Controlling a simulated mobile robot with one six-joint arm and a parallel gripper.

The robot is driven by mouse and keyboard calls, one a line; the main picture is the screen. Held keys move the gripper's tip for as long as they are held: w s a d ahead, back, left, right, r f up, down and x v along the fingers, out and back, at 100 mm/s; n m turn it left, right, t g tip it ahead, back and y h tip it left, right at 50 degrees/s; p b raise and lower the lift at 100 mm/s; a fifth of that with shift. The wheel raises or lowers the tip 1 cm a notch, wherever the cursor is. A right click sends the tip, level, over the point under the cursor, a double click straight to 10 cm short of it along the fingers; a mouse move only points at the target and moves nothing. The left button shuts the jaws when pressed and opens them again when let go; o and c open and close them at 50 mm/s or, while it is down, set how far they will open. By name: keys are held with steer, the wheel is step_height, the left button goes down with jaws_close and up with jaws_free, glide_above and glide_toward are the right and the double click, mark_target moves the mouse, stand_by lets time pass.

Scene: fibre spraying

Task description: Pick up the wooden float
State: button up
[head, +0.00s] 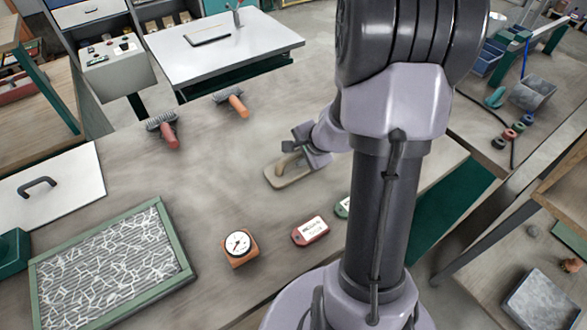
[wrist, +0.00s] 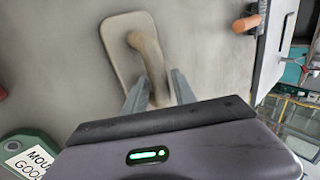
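The wooden float (head: 277,180) lies on the workbench. It has a pale flat board with rounded corners and a raised brown handle. My gripper (head: 293,150) is down at the handle, and its fingers partly cover it in the head view. In the wrist view, the float's board (wrist: 116,42) lies flat, and my gripper's two grey fingers (wrist: 158,88) stand on either side of the handle (wrist: 147,50). Hardly any gap shows between fingers and handle. I cannot tell whether they press on it.
Two orange- and red-handled tools (head: 168,134) (head: 237,104) lie farther back. A round gauge (head: 239,244), a red tag (head: 311,231) and a green label block (wrist: 35,155) lie nearer. A green-framed panel (head: 178,237) fills the front left. The bench left of the float is clear.

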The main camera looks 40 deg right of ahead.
steer(key=shift+w, duration=0.1)
jaws_close()
